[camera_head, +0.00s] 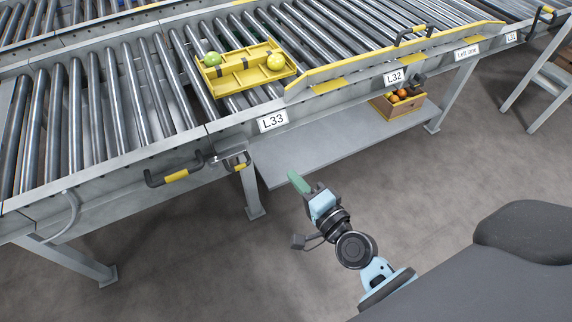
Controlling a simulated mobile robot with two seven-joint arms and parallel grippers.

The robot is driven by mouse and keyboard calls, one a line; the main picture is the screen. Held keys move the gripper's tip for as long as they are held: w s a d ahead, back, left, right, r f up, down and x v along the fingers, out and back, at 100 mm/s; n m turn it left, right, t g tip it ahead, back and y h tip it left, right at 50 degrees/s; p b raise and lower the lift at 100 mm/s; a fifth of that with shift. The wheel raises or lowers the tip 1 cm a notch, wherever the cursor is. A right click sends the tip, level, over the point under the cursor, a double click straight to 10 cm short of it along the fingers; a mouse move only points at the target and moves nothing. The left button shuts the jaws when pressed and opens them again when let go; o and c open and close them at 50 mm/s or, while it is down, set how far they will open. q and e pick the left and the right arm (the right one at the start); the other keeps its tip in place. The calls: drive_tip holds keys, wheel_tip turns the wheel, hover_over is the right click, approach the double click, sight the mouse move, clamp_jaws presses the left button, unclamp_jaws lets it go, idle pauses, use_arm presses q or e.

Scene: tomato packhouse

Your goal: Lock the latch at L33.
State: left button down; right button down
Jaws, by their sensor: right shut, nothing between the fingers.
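The L33 label (273,121) is on the side rail of the roller conveyor. Left of it, at the conveyor joint, is a small metal latch (236,162) with a yellow-marked handle; whether it is locked is too small to tell. A black handle with a yellow grip (175,177) is on the rail further left. My right gripper (297,181) is shut and empty, with green fingers. It is in the air in front of the conveyor, below and right of the latch, apart from it. My left gripper is not in view.
A yellow divided tray (243,83) with a green and a yellowish tomato sits on the rollers. A lower shelf (345,143) and support legs are under the conveyor. A crate of tomatoes (399,106) stands below L32. The floor in front is clear.

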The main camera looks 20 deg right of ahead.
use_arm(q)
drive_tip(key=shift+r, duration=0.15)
use_arm(e)
drive_tip(key=shift+s+d, duration=0.15)
drive_tip(key=shift+s, duration=0.55)
drive_tip(key=shift+s+d, duration=0.1)
drive_tip(key=shift+s, duration=0.55)
